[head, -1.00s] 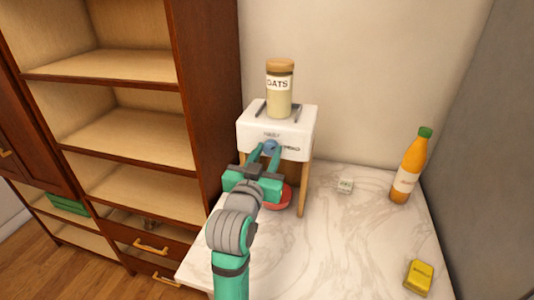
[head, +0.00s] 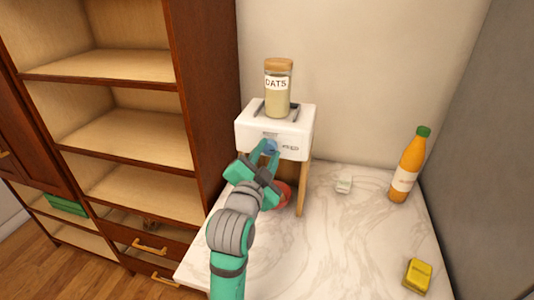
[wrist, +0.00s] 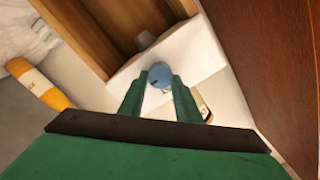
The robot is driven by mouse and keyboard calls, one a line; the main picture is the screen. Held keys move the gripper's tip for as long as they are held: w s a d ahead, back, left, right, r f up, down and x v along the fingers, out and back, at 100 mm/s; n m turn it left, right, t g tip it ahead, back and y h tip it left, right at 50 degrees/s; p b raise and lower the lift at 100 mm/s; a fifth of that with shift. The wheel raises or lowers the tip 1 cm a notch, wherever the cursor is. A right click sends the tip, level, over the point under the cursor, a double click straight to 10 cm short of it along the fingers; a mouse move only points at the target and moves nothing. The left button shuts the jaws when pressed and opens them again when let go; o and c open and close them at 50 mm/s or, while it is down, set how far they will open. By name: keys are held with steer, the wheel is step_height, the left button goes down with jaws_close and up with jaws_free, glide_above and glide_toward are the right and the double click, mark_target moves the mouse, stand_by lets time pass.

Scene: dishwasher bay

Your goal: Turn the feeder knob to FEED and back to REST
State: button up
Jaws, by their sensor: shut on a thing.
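The feeder (head: 247,140) is a white box on wooden legs, with a jar marked OATS (head: 278,88) on top. A blue knob (head: 270,146) sits on its front face, with small dark labels above and to its right. My gripper (head: 266,154) is shut on the knob, rolled to a tilt. In the wrist view the knob (wrist: 159,75) shows between the two green fingertips. The fingers cover part of the knob, and I cannot read its exact pointing from here. A red bowl-like thing (head: 284,194) below the feeder is partly hidden by my gripper.
The feeder stands on a marble counter (head: 330,240). A tall wooden shelf unit (head: 210,100) is close on the left. The counter's front middle is clear.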

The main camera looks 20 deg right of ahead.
stand_by(0.3)
steer(key=o, duration=1.1)
steer(key=shift+c, duration=0.2)
steer(key=v, duration=1.1)
steer(key=shift+w, duration=0.1)
